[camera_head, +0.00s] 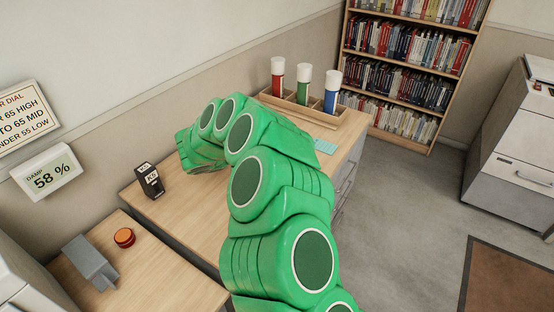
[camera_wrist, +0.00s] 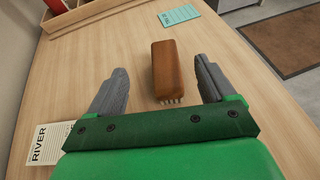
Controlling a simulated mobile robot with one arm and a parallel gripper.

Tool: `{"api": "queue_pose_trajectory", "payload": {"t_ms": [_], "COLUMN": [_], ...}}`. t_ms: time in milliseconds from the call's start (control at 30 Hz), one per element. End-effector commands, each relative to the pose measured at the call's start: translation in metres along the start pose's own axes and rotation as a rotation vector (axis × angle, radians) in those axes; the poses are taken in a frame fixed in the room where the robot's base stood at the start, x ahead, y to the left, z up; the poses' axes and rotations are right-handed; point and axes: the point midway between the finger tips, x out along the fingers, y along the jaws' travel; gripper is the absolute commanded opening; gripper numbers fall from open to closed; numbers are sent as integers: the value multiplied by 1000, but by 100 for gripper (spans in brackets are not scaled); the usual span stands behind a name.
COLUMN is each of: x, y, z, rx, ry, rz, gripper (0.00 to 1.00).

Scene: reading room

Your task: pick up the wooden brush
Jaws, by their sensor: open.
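The wooden brush (camera_wrist: 167,70) shows in the wrist view. It is a brown block with pale bristles at its near end, lying on the wooden desk (camera_wrist: 90,70). My gripper (camera_wrist: 160,82) is open, with its two grey fingers spread to the left and right of the brush's near part. The fingers look apart from the brush; I cannot tell how high they are above the desk. In the head view my green arm reaches over the desk and hides the brush and the gripper.
A wooden rack (camera_head: 320,113) with red, green and blue capped tubes stands at the desk's far end. A teal card (camera_wrist: 179,15) lies beyond the brush. A paper marked RIVER (camera_wrist: 48,145) lies at left. A black block (camera_head: 149,180) stands near the wall.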

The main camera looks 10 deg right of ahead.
Motion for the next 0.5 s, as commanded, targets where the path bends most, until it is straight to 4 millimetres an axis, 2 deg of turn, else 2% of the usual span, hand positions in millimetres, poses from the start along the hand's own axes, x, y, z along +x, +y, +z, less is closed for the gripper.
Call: {"api": "queue_pose_trajectory", "payload": {"t_ms": [233,500], "x": [9,18], "y": [0,1], "z": [-23,-29], "rx": [0,0], "ry": [0,0], "rz": [2,3], "gripper": [83,83]}}
